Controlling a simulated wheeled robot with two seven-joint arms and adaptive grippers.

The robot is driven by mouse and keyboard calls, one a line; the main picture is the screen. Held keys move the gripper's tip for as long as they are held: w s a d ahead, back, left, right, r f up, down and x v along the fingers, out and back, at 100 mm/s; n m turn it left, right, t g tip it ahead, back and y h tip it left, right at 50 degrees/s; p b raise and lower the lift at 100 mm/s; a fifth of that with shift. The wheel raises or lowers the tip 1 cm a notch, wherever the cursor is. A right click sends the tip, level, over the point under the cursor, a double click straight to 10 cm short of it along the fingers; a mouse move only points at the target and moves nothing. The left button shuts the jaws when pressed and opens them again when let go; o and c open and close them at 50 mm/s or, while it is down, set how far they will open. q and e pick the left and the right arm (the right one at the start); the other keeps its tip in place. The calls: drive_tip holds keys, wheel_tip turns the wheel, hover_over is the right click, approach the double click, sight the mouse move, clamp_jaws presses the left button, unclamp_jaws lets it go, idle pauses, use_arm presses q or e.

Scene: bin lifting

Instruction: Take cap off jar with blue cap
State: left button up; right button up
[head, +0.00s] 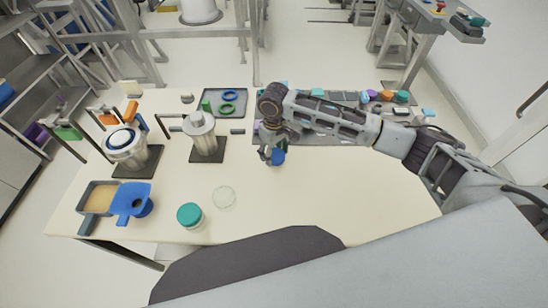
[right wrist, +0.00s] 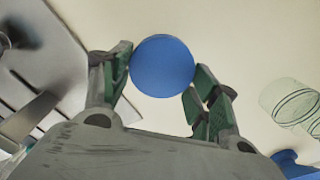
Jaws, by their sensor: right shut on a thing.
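My right gripper (head: 270,158) is shut on a round blue cap (head: 278,157) above the right half of the table. In the right wrist view, the cap (right wrist: 162,66) sits between the two green-padded fingertips (right wrist: 162,78), its flat round face to the camera. Whether anything is under the cap is hidden. A clear, uncapped glass jar (head: 223,197) stands apart from the gripper near the table's front. The jar also shows at the right of the right wrist view (right wrist: 288,103). My left gripper is not in view.
A jar with a teal cap (head: 190,216) stands close to the clear jar. Metal equipment (head: 203,137) and a tray with rings (head: 226,102) stand farther back. The front right table is clear.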

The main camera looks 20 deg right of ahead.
sight(274, 154)
drive_tip(key=shift+f, duration=0.1)
drive_tip(key=shift+f, duration=1.8)
drive_tip(key=o, duration=1.1)
drive_tip(key=shift+f, duration=0.1)
wheel_tip(274, 154, up, 12)
drive_tip(key=shift+r, duration=0.15)
drive_tip(key=shift+s, duration=0.1)
